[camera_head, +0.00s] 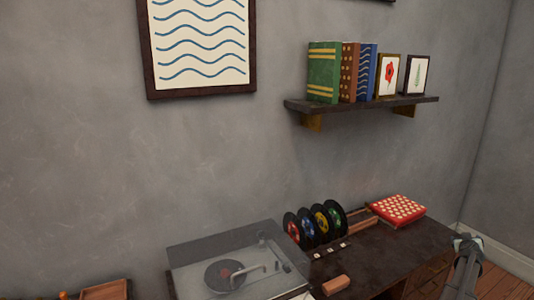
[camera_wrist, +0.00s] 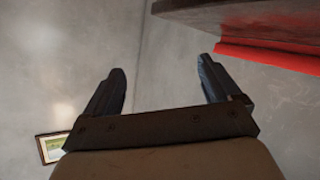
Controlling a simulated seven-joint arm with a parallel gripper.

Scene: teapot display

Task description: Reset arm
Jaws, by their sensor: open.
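My gripper (camera_wrist: 162,75) shows in the wrist view with its two dark fingers spread wide apart. Nothing is between the fingers; only grey wall shows behind the gap. In the head view, part of my arm (camera_head: 466,266) stands at the lower right, in front of the right end of the dark desk (camera_head: 385,258). I cannot make out the fingers clearly there. My gripper touches nothing that I can see.
On the desk are a record player (camera_head: 238,268), a rack of several records (camera_head: 320,226), a red patterned box (camera_head: 398,209) and a small reddish block (camera_head: 336,285). A wall shelf (camera_head: 362,105) holds books and framed pictures. A large wave picture (camera_head: 200,45) hangs left.

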